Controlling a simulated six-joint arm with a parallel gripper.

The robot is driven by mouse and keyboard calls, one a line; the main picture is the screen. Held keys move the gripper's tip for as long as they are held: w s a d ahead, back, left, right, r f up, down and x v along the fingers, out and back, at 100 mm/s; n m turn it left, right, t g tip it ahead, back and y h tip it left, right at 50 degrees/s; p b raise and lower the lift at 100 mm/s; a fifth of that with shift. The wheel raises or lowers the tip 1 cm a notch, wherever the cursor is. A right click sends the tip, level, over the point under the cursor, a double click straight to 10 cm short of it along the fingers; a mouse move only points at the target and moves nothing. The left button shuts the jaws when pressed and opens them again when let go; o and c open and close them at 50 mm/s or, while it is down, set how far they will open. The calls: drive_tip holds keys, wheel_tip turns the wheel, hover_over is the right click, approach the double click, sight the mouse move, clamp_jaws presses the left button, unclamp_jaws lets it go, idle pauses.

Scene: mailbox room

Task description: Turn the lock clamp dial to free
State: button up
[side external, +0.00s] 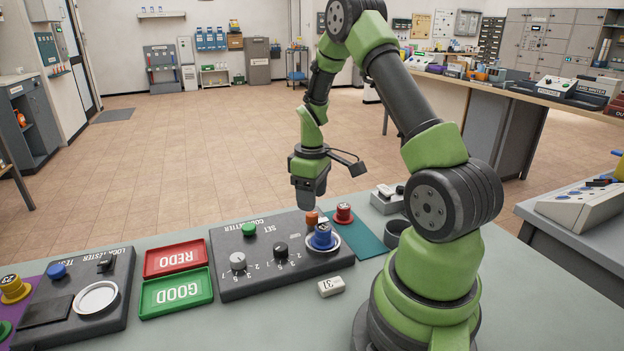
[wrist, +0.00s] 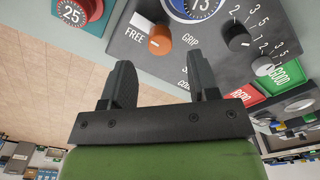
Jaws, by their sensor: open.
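The orange clamp dial (wrist: 160,40) sits on the dark code setter panel (wrist: 135,48), between the printed words FREE and GRIP. I cannot tell for sure which word it points to. In the side view the dial (side external: 312,218) is small, just below my gripper. A blue numbered lock (wrist: 195,6) sits in a round seat beside the dial; the side view shows it upright (side external: 323,238). My gripper (wrist: 162,75) is open and empty, its fingers pointing toward the dial and apart from it. In the side view my gripper (side external: 309,200) hangs above the panel's far edge.
A red lock marked 25 (wrist: 72,12) stands on a teal mat (side external: 365,242). Two number knobs (side external: 238,261) and a green button (side external: 249,229) are on the panel. Red REDO (side external: 175,258) and green GOOD (side external: 177,292) trays lie left.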

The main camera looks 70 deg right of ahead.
sight(312, 214)
wheel_tip(312, 214, up, 5)
drive_tip(key=shift+r, duration=0.1)
drive_tip(key=shift+a, duration=0.1)
idle(0.4)
drive_tip(key=s+a+r+m+t, duration=0.3)
drive_tip(key=a+r+t, duration=0.2)
drive_tip(key=a+r, duration=1.1)
drive_tip(key=s+a+m+t+y, duration=0.1)
drive_tip(key=s+a+t+y, duration=0.1)
drive_tip(key=s+a, duration=0.4)
drive_tip(key=shift+s+a+r, duration=0.3)
drive_tip(key=shift+s+a, duration=0.1)
drive_tip(key=shift+s, duration=0.15)
drive_tip(key=shift+c, duration=0.2)
